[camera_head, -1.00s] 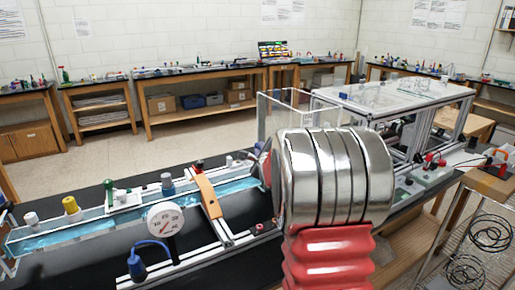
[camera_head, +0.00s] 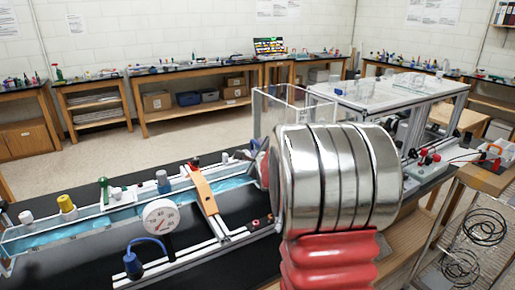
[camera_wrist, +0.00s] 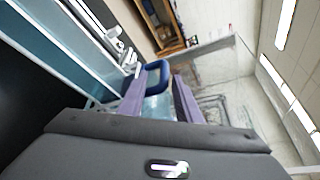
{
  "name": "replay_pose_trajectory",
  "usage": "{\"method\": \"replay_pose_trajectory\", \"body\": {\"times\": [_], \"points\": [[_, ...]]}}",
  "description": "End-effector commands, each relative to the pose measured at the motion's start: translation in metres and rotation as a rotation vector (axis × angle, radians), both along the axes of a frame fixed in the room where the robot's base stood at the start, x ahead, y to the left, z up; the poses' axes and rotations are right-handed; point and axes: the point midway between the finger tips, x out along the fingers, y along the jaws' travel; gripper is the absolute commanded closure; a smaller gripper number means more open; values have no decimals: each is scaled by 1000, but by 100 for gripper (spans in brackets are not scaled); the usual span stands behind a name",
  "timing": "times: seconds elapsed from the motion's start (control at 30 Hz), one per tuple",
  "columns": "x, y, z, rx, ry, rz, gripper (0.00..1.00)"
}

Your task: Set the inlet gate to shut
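A blue loop-shaped handle (camera_wrist: 157,66) shows in the wrist view, just beyond and between my fingertips; it may belong to the inlet gate, but I cannot tell for sure. My gripper (camera_wrist: 161,78) has its two purple-grey fingers apart, with a gap between them. Whether they touch the loop is not clear. The water channel (camera_head: 128,205) runs across the black bench in the head view, toward a clear tank (camera_head: 282,104). My own arm covers the gripper and the channel's right end in the head view, so the gate's setting is hidden.
A round dial gauge (camera_head: 160,216) stands at the channel's front side, with a blue fitting and hose (camera_head: 134,262). An orange-tan bar (camera_head: 203,193) crosses the channel. A white-topped frame (camera_head: 385,90) stands behind my arm. Open floor lies behind the bench.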

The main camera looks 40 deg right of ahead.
Motion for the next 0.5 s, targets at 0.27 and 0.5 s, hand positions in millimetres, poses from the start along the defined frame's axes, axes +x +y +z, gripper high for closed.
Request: {"method": "replay_pose_trajectory", "body": {"times": [0.27,0.5], "points": [[-30,16,9,-1,-4,-1,69],[-55,29,15,-1,-4,-3,69]]}}
